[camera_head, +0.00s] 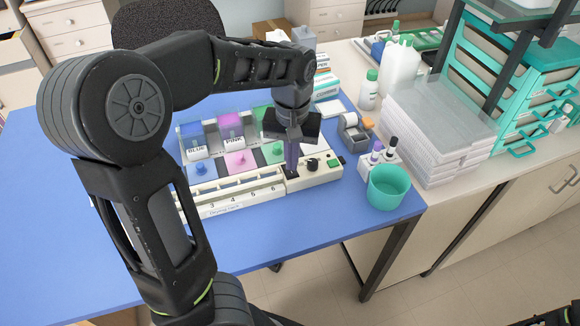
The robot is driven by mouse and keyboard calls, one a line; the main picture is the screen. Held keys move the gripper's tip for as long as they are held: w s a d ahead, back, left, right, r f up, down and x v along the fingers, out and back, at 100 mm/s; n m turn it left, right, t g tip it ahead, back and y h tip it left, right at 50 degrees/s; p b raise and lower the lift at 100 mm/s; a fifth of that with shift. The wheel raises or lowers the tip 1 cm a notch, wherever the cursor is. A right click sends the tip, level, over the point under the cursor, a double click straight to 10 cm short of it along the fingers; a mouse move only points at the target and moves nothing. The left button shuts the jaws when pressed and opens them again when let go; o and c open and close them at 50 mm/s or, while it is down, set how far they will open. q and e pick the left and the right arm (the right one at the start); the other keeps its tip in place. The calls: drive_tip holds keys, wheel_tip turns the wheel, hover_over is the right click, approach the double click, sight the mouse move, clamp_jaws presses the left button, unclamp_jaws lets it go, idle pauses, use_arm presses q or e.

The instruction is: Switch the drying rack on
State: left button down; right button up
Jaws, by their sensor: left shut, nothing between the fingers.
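The drying rack (230,207) is a long white unit with numbered slots, lying on the blue table. Its control panel at the right end carries a black knob (312,164) and a green button (333,163). My left gripper (291,172) points down over this panel, just left of the knob. Its fingers are shut and empty. Their tips are at or just above a dark part of the panel; I cannot tell whether they touch it. The gripper hides part of the panel and the rack's far edge.
Staining trays (239,161) labelled blue and pink stand behind the rack. A teal cup (387,187), a small bottle holder (376,166) and a tape dispenser (355,134) stand to the right. White stacked trays (435,130) are farther right. The blue table front (300,230) is clear.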

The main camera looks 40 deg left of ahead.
use_arm(q)
drive_tip(key=shift+f+b, duration=0.65)
drive_tip(key=shift+f, duration=0.3)
idle(0.6)
drive_tip(key=shift+r, duration=0.2)
drive_tip(key=shift+r+p, duration=0.7)
drive_tip(key=shift+p, duration=0.2)
wheel_tip(320, 180, up, 5)
drive_tip(key=p, duration=0.4)
drive_tip(key=shift+r+p, duration=0.15)
drive_tip(key=shift+p, duration=0.2)
